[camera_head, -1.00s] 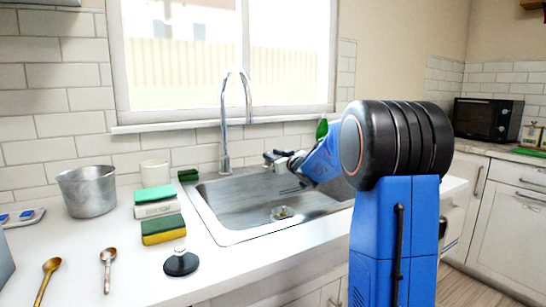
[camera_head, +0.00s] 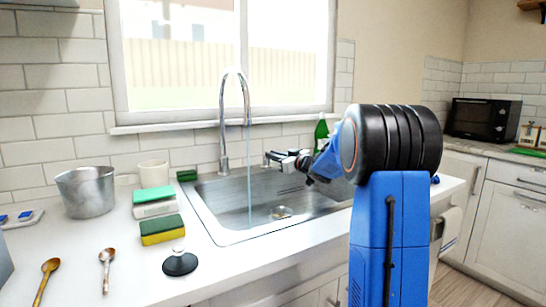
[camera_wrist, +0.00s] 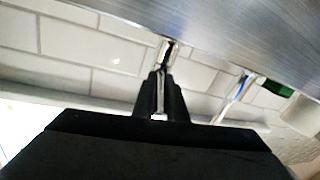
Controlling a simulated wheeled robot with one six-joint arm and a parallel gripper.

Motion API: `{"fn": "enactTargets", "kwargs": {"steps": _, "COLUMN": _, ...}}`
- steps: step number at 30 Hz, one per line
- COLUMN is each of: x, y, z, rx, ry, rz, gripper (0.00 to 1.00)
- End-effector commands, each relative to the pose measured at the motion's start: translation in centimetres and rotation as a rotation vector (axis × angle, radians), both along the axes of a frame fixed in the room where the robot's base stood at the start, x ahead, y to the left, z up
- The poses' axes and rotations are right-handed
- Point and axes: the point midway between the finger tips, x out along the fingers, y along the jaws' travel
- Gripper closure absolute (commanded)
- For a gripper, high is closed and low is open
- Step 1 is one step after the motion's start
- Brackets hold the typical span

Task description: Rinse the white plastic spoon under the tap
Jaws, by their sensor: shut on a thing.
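The chrome tap (camera_head: 224,120) stands behind the sink (camera_head: 207,217), and a thin stream of water (camera_head: 249,175) falls from its spout into the basin. My gripper (camera_head: 284,158) is at the small tap lever (camera_head: 267,158) at the sink's back edge. In the wrist view my gripper (camera_wrist: 164,88) has its fingers closed around a narrow, pale thing, which appears to be the tap lever (camera_wrist: 168,48). I cannot make out a white plastic spoon in any view.
A metal pot (camera_head: 87,192), a white mug (camera_head: 154,173), sponges (camera_head: 160,229), a black stopper (camera_head: 180,263) and two brown spoons (camera_head: 107,268) (camera_head: 48,277) are on the left counter. A green bottle (camera_head: 321,133) stands behind my arm.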

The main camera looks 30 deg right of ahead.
Motion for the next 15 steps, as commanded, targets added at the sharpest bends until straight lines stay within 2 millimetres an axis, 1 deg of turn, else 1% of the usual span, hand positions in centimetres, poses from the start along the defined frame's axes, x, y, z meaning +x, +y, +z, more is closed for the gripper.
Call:
{"fn": "enactTargets", "kwargs": {"steps": 1, "x": 0.28, "y": -0.13, "z": 0.38, "rx": 0.0, "ry": -0.006, "rz": 0.005, "gripper": 1.0}}
{"fn": "enactTargets", "kwargs": {"steps": 10, "x": 0.31, "y": -0.04, "z": 0.39, "rx": 0.001, "ry": -0.005, "rz": 0.011, "gripper": 1.0}}
{"fn": "enactTargets", "kwargs": {"steps": 11, "x": 0.31, "y": -0.04, "z": 0.4, "rx": 0.001, "ry": -0.005, "rz": 0.01, "gripper": 0.86}}
{"fn": "enactTargets", "kwargs": {"steps": 12, "x": 0.31, "y": -0.03, "z": 0.39, "rx": 0.001, "ry": -0.006, "rz": 0.011, "gripper": 0.76}}
{"fn": "enactTargets", "kwargs": {"steps": 13, "x": 0.3, "y": -0.02, "z": 0.36, "rx": 0.001, "ry": -0.005, "rz": 0.011, "gripper": 0.7}}
{"fn": "enactTargets", "kwargs": {"steps": 15, "x": 0.27, "y": 0.0, "z": 0.3, "rx": 0.001, "ry": -0.004, "rz": 0.011, "gripper": 0.7}}
